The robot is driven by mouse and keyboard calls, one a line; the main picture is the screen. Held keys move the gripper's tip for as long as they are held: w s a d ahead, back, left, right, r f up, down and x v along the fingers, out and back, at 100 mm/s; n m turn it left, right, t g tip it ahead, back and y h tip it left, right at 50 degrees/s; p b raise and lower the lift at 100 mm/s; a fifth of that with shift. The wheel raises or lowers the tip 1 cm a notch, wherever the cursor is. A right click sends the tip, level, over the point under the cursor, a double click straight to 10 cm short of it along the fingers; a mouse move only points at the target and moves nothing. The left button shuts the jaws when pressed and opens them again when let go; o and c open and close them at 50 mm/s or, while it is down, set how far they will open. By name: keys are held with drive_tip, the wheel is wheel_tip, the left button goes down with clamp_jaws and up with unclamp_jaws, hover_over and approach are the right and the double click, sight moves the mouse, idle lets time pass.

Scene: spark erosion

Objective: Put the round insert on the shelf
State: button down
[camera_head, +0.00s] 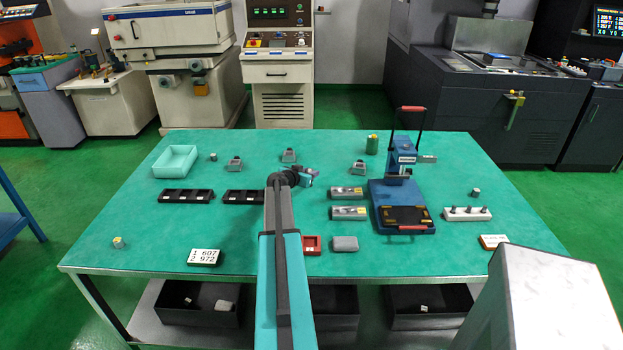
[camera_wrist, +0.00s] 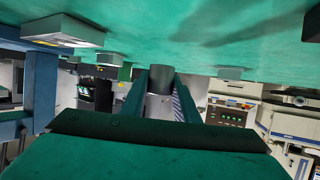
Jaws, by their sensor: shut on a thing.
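My gripper (camera_head: 306,180) is over the middle of the green table, left of the silver blocks. In the wrist view, which is upside down, my gripper (camera_wrist: 160,80) has its two fingers closed on the sides of a grey cylinder, the round insert (camera_wrist: 162,73). Its far end shows dark between the fingertips, clear of the table surface. In the head view I cannot make out the insert clearly at the gripper. A grey shelf board (camera_head: 180,333) lies under the table, with dark bins on it; I cannot tell whether this is the task's shelf.
A blue press (camera_head: 398,195) stands right of my gripper, with silver blocks (camera_head: 348,193) between. Black trays (camera_head: 187,196) and a pale green bin (camera_head: 175,161) are at left. A white rack (camera_head: 467,214) with pegs is at right.

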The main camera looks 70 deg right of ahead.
drive_tip(key=shift+d, duration=0.1)
drive_tip(key=shift+s+d+p, duration=0.1)
drive_tip(key=shift+d+p, duration=0.3)
drive_tip(key=shift+d, duration=0.3)
wheel_tip(320, 180, down, 3)
drive_tip(key=shift+a+f+p, duration=0.1)
drive_tip(key=shift+a+p, duration=0.05)
drive_tip(key=shift+p, duration=0.5)
drive_tip(key=shift+f, duration=0.15)
drive_tip(key=shift+f+b, duration=0.15)
drive_tip(key=shift+b, duration=0.15)
drive_tip(key=c, duration=1.4)
unclamp_jaws()
drive_tip(key=shift+p, duration=0.3)
drive_tip(key=shift+b+v, duration=0.35)
drive_tip(key=shift+v, duration=0.65)
drive_tip(key=shift+b+v, duration=1.45)
drive_tip(key=shift+v, duration=3.6)
